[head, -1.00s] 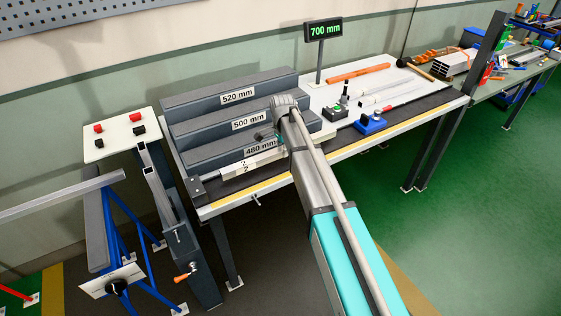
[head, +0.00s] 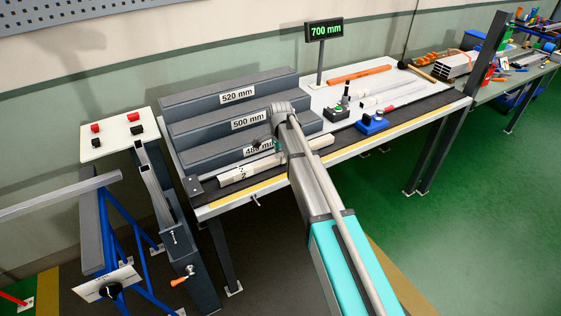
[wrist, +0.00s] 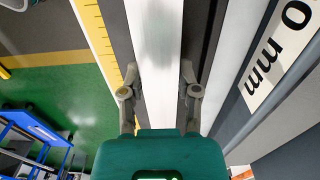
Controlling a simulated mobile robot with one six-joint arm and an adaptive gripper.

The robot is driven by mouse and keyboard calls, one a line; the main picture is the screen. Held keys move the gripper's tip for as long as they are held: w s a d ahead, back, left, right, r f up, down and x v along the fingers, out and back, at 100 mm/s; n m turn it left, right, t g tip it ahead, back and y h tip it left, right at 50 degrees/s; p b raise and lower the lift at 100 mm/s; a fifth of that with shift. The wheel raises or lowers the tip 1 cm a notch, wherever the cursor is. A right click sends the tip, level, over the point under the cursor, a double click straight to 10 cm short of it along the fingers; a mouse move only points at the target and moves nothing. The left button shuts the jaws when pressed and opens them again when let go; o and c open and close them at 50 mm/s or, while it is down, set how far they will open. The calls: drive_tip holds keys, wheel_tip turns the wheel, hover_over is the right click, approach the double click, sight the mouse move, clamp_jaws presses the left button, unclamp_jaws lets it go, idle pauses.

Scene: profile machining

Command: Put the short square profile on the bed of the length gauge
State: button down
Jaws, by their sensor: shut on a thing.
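My gripper (head: 277,146) is partly hidden by my arm in the head view. The profile's left end is a little short of the dark end stop (head: 193,186). I cannot tell whether the profile touches the bed.
Stepped grey blocks (head: 225,95) labelled 520, 500 and 480 mm stand behind the bed. A yellow scale (wrist: 92,20) runs along the front edge. A display (head: 324,30) reads 700 mm. A blue device (head: 372,123) and an orange bar (head: 360,75) lie to the right.

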sight(280, 155)
drive_tip(key=shift+f, duration=0.4)
drive_tip(key=shift+c, duration=1.6)
unclamp_jaws()
drive_tip(key=shift+r, duration=0.25)
wheel_tip(280, 155, up, 12)
drive_tip(key=p, duration=1.2)
drive_tip(key=s+d+n, duration=1.1)
drive_tip(key=s+d, duration=1.2)
drive_tip(key=s, duration=0.3)
drive_tip(key=shift+d, duration=0.1)
